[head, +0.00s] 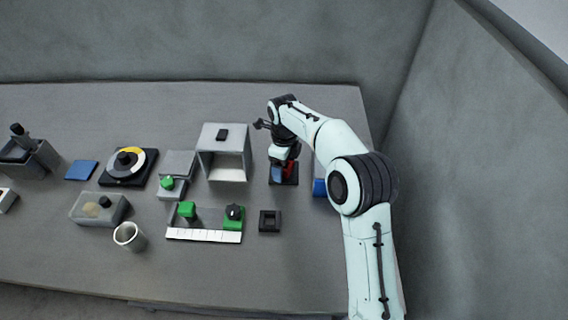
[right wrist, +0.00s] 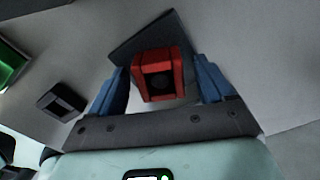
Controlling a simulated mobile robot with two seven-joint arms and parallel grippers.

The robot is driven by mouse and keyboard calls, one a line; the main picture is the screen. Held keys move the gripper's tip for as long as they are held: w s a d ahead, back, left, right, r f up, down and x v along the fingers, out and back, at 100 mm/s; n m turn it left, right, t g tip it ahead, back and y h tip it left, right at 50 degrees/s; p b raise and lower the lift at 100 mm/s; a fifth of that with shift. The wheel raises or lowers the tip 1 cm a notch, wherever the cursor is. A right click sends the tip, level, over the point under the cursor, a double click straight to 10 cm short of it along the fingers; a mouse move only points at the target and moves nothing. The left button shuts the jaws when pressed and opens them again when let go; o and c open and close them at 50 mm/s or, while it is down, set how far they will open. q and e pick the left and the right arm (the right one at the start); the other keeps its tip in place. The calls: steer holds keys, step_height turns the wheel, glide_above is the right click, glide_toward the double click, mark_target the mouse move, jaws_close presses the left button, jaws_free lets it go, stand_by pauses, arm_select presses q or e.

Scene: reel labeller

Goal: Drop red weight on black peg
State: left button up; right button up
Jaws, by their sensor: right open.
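The red weight (right wrist: 160,78) is a squarish block with a dark round opening in its face, in the right wrist view. It sits over a flat black base (right wrist: 135,38), between the blue fingers of my right gripper (right wrist: 161,72), with visible gaps on both sides. In the head view the red weight (head: 291,168) partly shows beside my right gripper (head: 282,170), above the black base (head: 284,181). My right gripper is open around the weight. The dark round centre may be the black peg; I cannot tell for certain. My left gripper is not in view.
A grey open box (head: 224,152) stands just left of my right gripper. A small black square holder (head: 269,221) lies in front, beside a white strip (head: 204,236) with green blocks. A blue block (head: 319,187) is at right. The front right of the table is clear.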

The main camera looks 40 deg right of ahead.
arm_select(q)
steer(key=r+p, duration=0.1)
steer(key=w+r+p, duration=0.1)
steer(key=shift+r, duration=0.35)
arm_select(e)
step_height(320, 180, up, 12)
steer(key=shift+r, duration=0.15)
